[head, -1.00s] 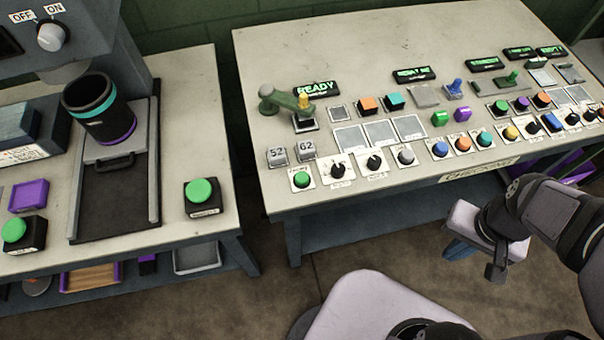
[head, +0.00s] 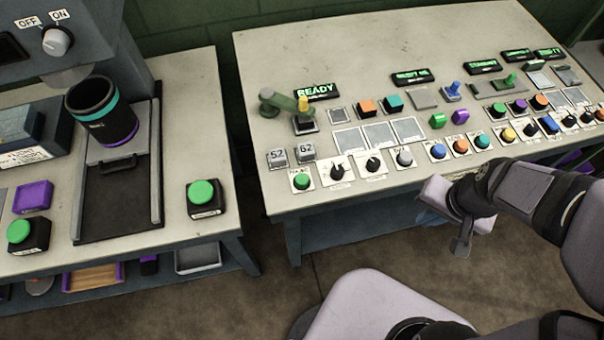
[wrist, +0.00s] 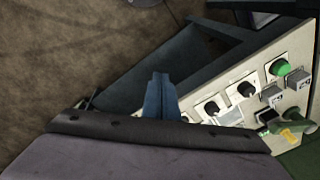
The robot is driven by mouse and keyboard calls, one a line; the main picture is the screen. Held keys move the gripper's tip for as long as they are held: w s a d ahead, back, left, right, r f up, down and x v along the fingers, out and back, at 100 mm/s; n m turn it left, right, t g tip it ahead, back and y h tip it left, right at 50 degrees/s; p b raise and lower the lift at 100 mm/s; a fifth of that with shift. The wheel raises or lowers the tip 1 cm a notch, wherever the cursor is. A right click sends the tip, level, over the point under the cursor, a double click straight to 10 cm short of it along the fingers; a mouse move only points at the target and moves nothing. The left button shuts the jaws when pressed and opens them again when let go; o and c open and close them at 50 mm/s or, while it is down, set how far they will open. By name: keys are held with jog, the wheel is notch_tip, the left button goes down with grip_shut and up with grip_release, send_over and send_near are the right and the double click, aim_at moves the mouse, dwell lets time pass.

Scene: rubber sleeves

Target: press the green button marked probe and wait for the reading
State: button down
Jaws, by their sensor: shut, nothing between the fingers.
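A green button (head: 301,180) sits on a pale plate at the front left of the right-hand bench, beside two number tiles marked 52 and 62. Its small label is hard to read but looks like PROBE. It also shows at the right of the wrist view (wrist: 280,67). A green arm with a yellow tip (head: 304,104) stands over a dark pad behind it, near a display (head: 317,91) that reads READY. My gripper (wrist: 161,90) is shut and empty, with blue fingers. In the head view it is off the bench's front edge, right of the button and apart from it.
Black knobs (head: 338,172) and several coloured buttons line the bench front. Number tiles (head: 277,158) stand close behind the green button. The left bench holds a dark cup (head: 101,112) and two more green buttons (head: 202,192). Open floor lies between the benches.

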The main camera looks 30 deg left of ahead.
jog(key=w+a+r+t+y+p, duration=0.2)
jog(key=w+a, duration=0.1)
jog(key=a, duration=0.8)
notch_tip(320, 180, up, 5)
jog(key=m+t+p, duration=0.5)
jog(key=p, duration=0.2)
send_over(301, 183)
jog(key=shift+r, duration=0.15)
notch_tip(301, 183, down, 6)
jog(key=b, duration=0.7)
jog(key=shift+f, duration=0.2)
jog(key=shift+f+b, duration=0.95)
jog(key=shift+f, duration=0.25)
jog(key=shift+f, duration=0.2)
jog(key=shift+f, duration=0.25)
